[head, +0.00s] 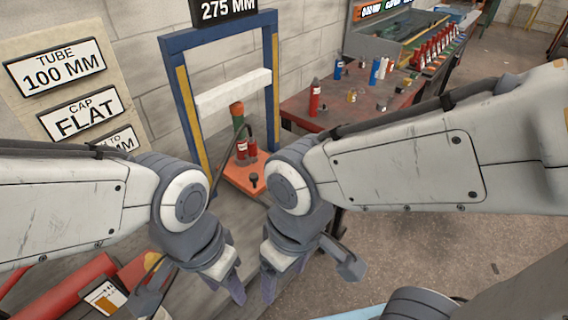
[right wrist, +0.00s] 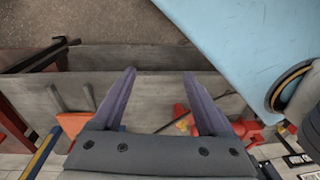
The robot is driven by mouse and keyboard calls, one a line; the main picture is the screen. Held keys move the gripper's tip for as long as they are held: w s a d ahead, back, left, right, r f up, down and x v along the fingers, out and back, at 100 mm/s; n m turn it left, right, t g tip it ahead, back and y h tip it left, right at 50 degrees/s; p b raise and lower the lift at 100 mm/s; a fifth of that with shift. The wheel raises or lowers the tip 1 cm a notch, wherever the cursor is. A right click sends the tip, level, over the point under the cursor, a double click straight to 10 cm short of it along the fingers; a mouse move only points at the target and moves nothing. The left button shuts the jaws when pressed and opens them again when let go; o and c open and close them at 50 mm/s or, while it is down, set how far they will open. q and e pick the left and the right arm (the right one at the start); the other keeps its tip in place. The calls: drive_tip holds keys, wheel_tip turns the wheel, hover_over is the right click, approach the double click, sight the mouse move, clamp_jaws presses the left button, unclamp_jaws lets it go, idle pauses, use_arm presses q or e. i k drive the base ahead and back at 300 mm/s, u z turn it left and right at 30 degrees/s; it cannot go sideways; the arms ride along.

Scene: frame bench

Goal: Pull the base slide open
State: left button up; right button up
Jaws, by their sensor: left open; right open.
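The orange base slide (head: 243,179) sits low between the posts of the blue press frame (head: 186,112), with a small black knob (head: 254,179) at its front. On it stand red cylinders (head: 247,148) and a green tube with a brown top (head: 238,116). My left gripper (head: 195,292) and right gripper (head: 308,276) hang side by side, nearer to me than the slide and apart from it. Both are open. In the right wrist view, the right gripper's fingers (right wrist: 159,76) are spread with nothing between them. Orange and red parts show partly behind them.
A white crossbar (head: 233,91) spans the frame under a 275 MM sign (head: 228,8). Red and orange parts lie at the lower left (head: 62,292). A red side table (head: 345,106) with bottles stands to the right. The grey bench top before the slide looks mostly clear.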

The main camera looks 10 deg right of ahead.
sight(247, 176)
drive_tip(key=z, duration=1.65)
drive_tip(key=i, duration=1.05)
drive_tip(key=u, duration=3.1)
